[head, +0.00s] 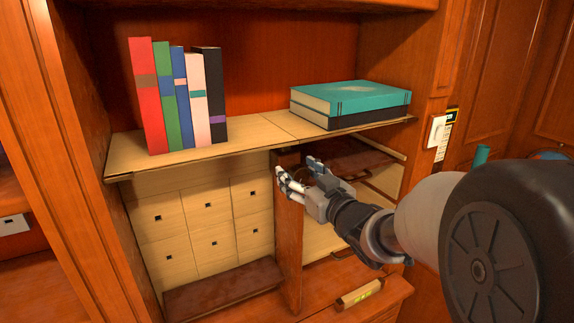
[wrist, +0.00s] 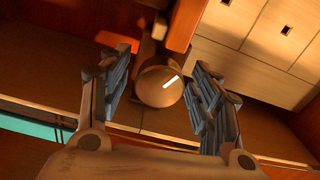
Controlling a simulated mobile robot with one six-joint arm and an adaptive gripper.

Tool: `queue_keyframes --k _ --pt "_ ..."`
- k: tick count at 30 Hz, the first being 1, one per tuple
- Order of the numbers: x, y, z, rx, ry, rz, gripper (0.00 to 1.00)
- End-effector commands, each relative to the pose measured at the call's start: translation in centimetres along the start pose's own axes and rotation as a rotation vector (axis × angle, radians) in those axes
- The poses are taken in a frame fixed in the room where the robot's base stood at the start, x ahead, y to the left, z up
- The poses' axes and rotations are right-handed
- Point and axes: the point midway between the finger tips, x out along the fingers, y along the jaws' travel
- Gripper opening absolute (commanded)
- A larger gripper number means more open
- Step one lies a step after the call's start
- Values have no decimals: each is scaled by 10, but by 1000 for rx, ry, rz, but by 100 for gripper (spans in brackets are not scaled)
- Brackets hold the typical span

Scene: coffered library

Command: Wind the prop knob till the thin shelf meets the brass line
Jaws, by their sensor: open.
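A round brown knob (wrist: 160,87) with a short white mark on its face shows in the middle of the wrist view. My gripper (wrist: 158,72) is open, with one finger on each side of the knob; I cannot tell if either finger touches it. In the head view my gripper (head: 298,170) is just under the pale thin shelf (head: 240,138), near the top of the upright divider (head: 289,235). The knob is not clear there. The shelf spans the bookcase and looks slightly tilted. I cannot make out the brass line.
Several upright books (head: 177,100) stand on the shelf's left, and two stacked books (head: 350,100) lie on its right. Pale small drawers (head: 205,225) fill the lower left bay. A dark board (head: 355,155) is behind my gripper. A white switch (head: 436,131) is on the right post.

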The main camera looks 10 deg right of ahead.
Motion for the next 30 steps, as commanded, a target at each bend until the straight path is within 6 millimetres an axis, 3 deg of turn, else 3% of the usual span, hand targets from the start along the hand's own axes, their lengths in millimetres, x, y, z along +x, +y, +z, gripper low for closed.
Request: queue_keyframes --k 13,30 --pt "-2 1 0 0 0 0 56" --pt "-2 1 0 0 0 0 18"
